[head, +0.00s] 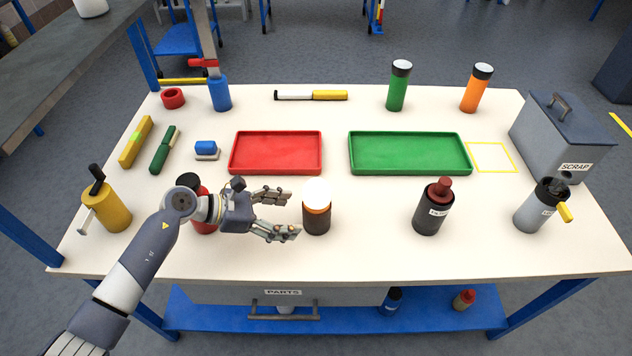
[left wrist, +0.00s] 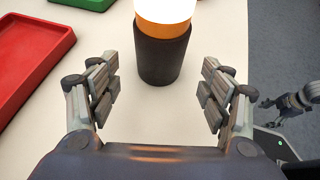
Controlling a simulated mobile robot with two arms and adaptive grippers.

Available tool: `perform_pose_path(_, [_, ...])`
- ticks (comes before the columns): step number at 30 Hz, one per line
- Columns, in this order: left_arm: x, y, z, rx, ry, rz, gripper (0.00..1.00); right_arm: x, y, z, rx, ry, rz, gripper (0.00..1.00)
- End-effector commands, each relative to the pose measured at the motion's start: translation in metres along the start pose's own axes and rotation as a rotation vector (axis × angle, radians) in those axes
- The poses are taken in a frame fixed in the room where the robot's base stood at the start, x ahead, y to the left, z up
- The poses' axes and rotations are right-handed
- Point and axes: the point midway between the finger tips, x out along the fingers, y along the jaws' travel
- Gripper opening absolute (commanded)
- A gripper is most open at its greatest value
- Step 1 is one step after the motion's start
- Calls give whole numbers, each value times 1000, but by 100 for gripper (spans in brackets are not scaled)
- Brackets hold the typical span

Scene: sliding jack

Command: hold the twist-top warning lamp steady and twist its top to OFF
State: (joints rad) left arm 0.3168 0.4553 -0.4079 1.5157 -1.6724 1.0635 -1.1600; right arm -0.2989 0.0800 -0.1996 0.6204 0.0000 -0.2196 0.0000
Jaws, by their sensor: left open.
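The warning lamp (head: 317,222) stands upright on the table, with a dark base, an orange band and a top glowing bright white. In the left wrist view the lamp (left wrist: 163,55) is just beyond the fingertips, centred between them, its upper part cut off by the frame. My left gripper (head: 293,214) is open and empty, just left of the lamp, its fingers pointing at it; I see no contact. What looks like my right gripper (left wrist: 268,104) shows small at the right edge of the left wrist view, over the floor; its fingers are unclear.
A red tray (head: 276,172) and a green tray (head: 410,173) lie behind the lamp. A red-topped dark canister (head: 431,212) stands to the right. A red-and-black object (head: 203,213) is partly hidden behind my left arm. The table between lamp and canister is clear.

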Motion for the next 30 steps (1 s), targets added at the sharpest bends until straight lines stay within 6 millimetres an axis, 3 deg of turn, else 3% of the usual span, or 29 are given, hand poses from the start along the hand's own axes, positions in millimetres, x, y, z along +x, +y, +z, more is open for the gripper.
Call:
perform_pose_path(9, [50,0,-3,1,-3,0,72,20,-1,3,0,-1,0,70])
perform_pose_path(15, [69,0,-1,1,-2,0,72,32,-1,4,-1,-2,-1,70])
perform_pose_path(29, [76,0,1,-2,-3,0,72,34,-1,5,-1,-2,-1,70])
perform_pose_path(30, [76,0,1,-2,-3,0,63,34,-1,5,-1,-3,-1,70])
